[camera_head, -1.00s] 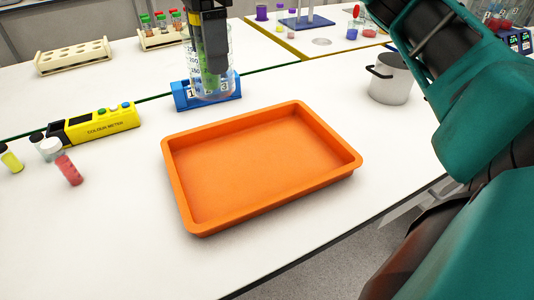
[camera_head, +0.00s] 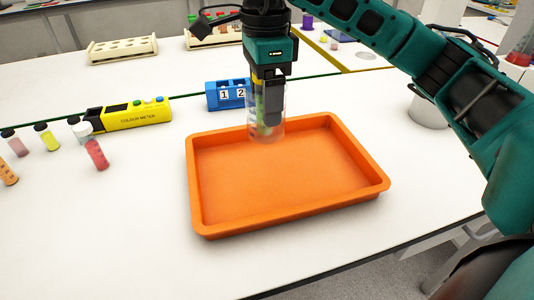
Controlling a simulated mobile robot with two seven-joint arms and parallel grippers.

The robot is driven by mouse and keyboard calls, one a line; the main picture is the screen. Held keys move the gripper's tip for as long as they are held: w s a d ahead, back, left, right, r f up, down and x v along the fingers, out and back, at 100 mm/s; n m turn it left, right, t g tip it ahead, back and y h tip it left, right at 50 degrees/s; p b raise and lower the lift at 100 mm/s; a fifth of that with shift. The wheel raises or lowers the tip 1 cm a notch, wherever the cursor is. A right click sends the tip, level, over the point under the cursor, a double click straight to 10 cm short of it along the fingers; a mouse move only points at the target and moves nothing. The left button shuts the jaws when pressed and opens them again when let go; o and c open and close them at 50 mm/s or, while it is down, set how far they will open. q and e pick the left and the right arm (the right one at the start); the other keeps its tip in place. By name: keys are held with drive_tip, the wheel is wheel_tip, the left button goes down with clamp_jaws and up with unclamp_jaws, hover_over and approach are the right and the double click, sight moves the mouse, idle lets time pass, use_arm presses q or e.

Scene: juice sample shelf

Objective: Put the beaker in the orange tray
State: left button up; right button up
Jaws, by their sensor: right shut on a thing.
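The orange tray (camera_head: 205,218) lies on the white bench in the middle of the head view, empty inside. My right gripper (camera_head: 268,122) points down over the tray's far side. It is shut on the clear beaker (camera_head: 277,128), which hangs upright with its lower end in front of the tray's far wall. I cannot tell how high its base is above the tray floor. My left gripper is not in view.
A blue numbered rack (camera_head: 228,95) stands behind the tray. A yellow colour meter (camera_head: 137,115) and several small vials, one red (camera_head: 96,153), are at the left. A white pot (camera_head: 428,112) is partly hidden behind my right arm.

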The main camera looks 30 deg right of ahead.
sight(266, 131)
wheel_tip(266, 131, down, 6)
drive_tip(key=shift+r+b, duration=0.25)
drive_tip(key=shift+b, duration=0.2)
drive_tip(key=shift+f, duration=2.6)
drive_tip(key=shift+f+b, duration=0.2)
drive_tip(key=shift+b, duration=0.15)
drive_tip(key=o, duration=1.2)
drive_tip(key=shift+r, duration=0.1)
drive_tip(key=shift+c, duration=0.2)
